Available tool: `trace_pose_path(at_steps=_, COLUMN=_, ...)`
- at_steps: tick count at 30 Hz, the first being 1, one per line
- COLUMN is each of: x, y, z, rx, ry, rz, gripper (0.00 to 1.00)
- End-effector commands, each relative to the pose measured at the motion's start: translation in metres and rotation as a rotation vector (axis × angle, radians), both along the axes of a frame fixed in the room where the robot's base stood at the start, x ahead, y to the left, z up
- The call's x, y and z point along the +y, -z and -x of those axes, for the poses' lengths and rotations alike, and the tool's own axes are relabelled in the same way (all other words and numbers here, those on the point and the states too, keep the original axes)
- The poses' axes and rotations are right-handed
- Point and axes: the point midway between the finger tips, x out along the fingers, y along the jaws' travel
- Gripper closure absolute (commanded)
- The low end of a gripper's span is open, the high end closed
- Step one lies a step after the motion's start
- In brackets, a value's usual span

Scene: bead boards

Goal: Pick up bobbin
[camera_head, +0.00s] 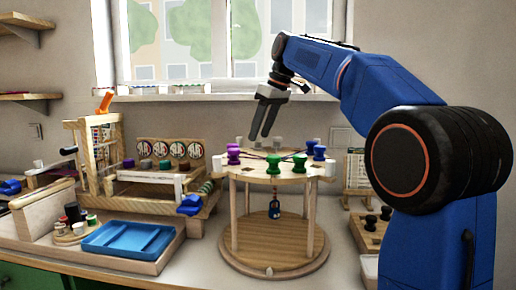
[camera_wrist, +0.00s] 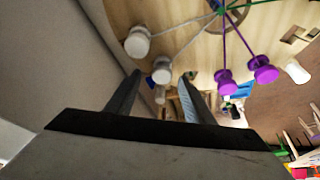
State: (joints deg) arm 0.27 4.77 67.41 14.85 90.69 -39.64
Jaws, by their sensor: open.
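Several bobbins with threads stand around the rim of a round wooden stand (camera_head: 270,181). In the head view I see a purple bobbin (camera_head: 234,155), green bobbins (camera_head: 299,163), blue bobbins (camera_head: 319,152) and white ones at the back (camera_head: 277,143). My gripper (camera_head: 261,138) is open and empty, pointing down above the back of the stand. In the wrist view a white bobbin (camera_wrist: 161,69) shows between the fingertips, apparently beyond them. Another white bobbin (camera_wrist: 137,41) is nearby, and two purple bobbins (camera_wrist: 263,69) are to the right. Which bobbin is meant cannot be told.
A blue tray (camera_head: 130,240) and a wooden frame with bobbins (camera_head: 165,180) stand at the left. A wooden rack (camera_head: 355,175) and a board with black knobs (camera_head: 371,222) are at the right. The window sill and wall are behind the stand.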

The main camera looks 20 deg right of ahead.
Motion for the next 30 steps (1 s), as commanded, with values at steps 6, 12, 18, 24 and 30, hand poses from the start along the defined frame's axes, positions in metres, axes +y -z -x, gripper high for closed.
trace_pose_path(at_steps=6, x=0.009, y=0.024, z=-0.005, rx=0.001, ry=-0.001, rz=0.0, gripper=0.52)
trace_pose_path(at_steps=12, x=0.01, y=0.03, z=-0.007, rx=0.0, ry=-0.001, rz=0.0, gripper=0.52)
trace_pose_path(at_steps=18, x=0.01, y=0.029, z=-0.007, rx=0.0, ry=0.0, rz=0.0, gripper=0.69)
trace_pose_path(at_steps=24, x=0.01, y=0.029, z=-0.007, rx=0.0, ry=0.0, rz=0.0, gripper=0.97)
trace_pose_path(at_steps=30, x=0.01, y=0.028, z=-0.007, rx=0.0, ry=0.0, rz=0.0, gripper=0.97)
